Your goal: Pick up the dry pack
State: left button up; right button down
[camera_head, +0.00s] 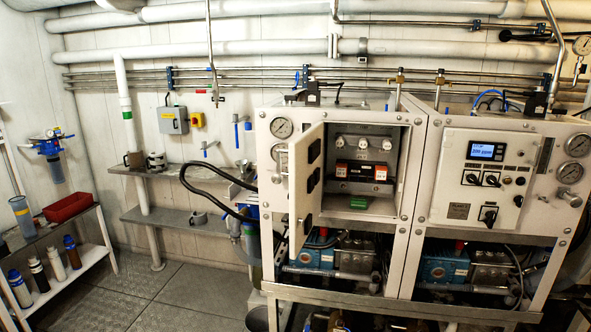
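A small flat green block (358,204) lies on the floor of the open white cabinet (397,200), near its front edge; it may be the dry pack, but no label on it can be read. The cabinet door (306,186) stands open to the left. Inside, above the green block, is a black unit with orange and white labels (361,170), below a row of pale fittings (357,143). Neither of my grippers shows in the head view.
The right cabinet (450,199) is closed, with a blue display and black knobs. Blue pumps (445,267) sit below. At left, a white shelf (84,262) holds a red bin (67,207) and several bottles. A wall shelf (187,220) stands behind clear floor (175,292).

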aim_at(360, 204)
jog(key=i+j+z, duration=0.15)
jog(key=j+z, duration=0.3)
jog(key=j, duration=0.45)
jog(key=j+z, duration=0.45)
jog(key=j, duration=0.45)
